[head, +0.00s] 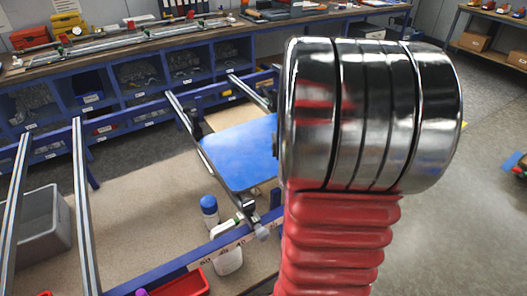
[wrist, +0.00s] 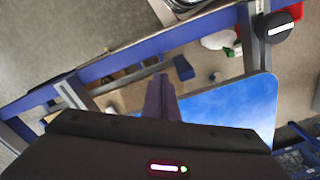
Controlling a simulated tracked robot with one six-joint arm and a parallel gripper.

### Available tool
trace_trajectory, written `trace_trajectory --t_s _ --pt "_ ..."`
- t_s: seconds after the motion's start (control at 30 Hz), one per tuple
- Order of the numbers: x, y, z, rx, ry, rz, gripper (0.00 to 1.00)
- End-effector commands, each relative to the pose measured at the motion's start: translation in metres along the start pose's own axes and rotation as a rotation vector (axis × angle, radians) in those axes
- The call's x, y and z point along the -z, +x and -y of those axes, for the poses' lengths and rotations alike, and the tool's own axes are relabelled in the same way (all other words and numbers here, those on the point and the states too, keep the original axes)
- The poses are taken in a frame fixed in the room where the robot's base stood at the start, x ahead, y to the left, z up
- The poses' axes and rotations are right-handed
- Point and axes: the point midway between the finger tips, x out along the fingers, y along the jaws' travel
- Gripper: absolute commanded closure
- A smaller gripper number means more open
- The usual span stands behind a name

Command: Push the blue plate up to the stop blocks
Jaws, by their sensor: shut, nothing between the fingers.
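The blue plate (head: 238,152) lies flat across the metal rails of a blue frame. Its right part is hidden behind my arm in the head view. In the wrist view the plate (wrist: 235,105) shows to the right of my gripper (wrist: 160,84). The gripper's dark fingers are together, with nothing held, and appear apart from the plate's left edge. The gripper is hidden in the head view. A small dark block (head: 195,118) sits on the rail by the plate's far left edge; I cannot tell whether it is a stop block.
Below the frame stand a blue-capped bottle (head: 209,209), a white bottle (head: 228,260) and a red tray (head: 182,284). A grey bin (head: 42,232) is at left. A black knob (wrist: 278,28) rises beside the rail. A long workbench (head: 130,43) runs behind. Open floor lies at right.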

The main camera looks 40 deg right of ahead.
Motion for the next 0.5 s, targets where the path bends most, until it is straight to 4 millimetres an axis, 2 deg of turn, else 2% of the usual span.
trace_trajectory --t_s 0.2,0.5 --pt "-0.0074 0.0004 -0.0043 0.000 0.001 0.001 1.00" --pt "-0.0080 0.0003 -0.0046 0.000 0.000 0.001 1.00"
